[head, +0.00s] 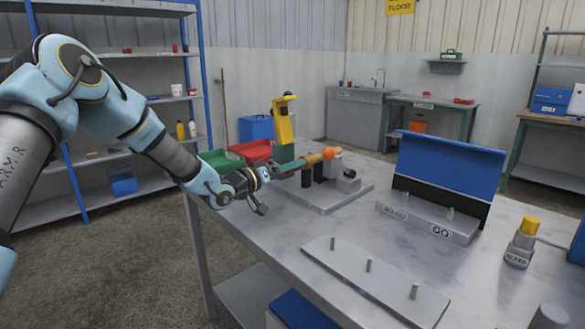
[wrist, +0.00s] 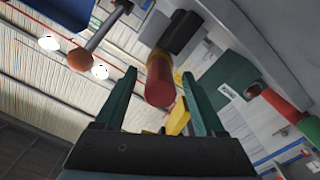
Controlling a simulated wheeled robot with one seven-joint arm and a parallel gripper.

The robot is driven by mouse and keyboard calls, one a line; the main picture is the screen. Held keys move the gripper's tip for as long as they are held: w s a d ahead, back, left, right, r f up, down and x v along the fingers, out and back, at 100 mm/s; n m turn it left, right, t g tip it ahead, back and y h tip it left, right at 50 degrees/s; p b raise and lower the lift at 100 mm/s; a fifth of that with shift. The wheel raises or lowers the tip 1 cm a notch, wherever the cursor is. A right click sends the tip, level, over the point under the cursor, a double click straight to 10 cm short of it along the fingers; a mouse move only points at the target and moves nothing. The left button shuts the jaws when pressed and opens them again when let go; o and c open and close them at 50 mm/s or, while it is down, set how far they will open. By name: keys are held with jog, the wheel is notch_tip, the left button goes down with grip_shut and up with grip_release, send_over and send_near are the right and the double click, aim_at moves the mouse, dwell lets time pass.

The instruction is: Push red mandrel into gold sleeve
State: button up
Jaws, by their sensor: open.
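The red mandrel (wrist: 159,84) shows in the wrist view as a short round bar, its end face towards me. My gripper (wrist: 159,73) is open, with one green finger on each side of the mandrel; I cannot tell if either touches it. A thin gold edge (wrist: 161,52) shows at the mandrel's far end. In the head view my gripper (head: 302,161) reaches the fixture at the table's back, and the gold sleeve (head: 314,158) shows just past the fingertips. The mandrel is hidden there, and how deep it sits is unclear.
An orange ball knob (head: 329,152) on a lever is close beside the sleeve. A yellow-topped post (head: 284,122) stands behind my gripper. A pegged plate (head: 375,278) and a blue-backed stand (head: 450,170) are on the table. Bare tabletop lies between them.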

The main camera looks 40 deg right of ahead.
jog(key=a+b, duration=0.1)
jog(key=a, duration=0.8)
jog(key=shift+w+a, duration=0.2)
jog(key=shift+a, duration=0.2)
jog(key=w+a+t+y, duration=0.1)
jog(key=w+a, duration=0.1)
jog(key=w+a+f+n+t+y+p, duration=0.1)
jog(key=w+a, duration=0.2)
jog(key=w+a+t+y, duration=0.2)
jog(key=shift+w+a+f+n, duration=0.2)
jog(key=shift+a+f+n, duration=0.1)
jog(key=shift+a+n, duration=0.1)
jog(key=w+a+n+t+y+p, duration=0.25)
jog(key=a+y, duration=0.25)
jog(key=a, duration=0.7)
jog(key=w+a+n+t+y+p, duration=0.1)
jog(key=w+a+n+y, duration=0.2)
jog(key=a, duration=0.9)
jog(key=s+a+r+n+g+y+p, duration=0.1)
jog(key=s+a+n+g+y, duration=0.1)
jog(key=s+a, duration=0.5)
jog(key=s+a+r+n+g+y+p, duration=0.2)
jog(key=s+a, duration=0.6)
jog(key=a, duration=0.5)
jog(key=shift+s+a+g+y, duration=0.3)
jog(key=shift+a+g+y, duration=0.15)
jog(key=shift+y, duration=0.45)
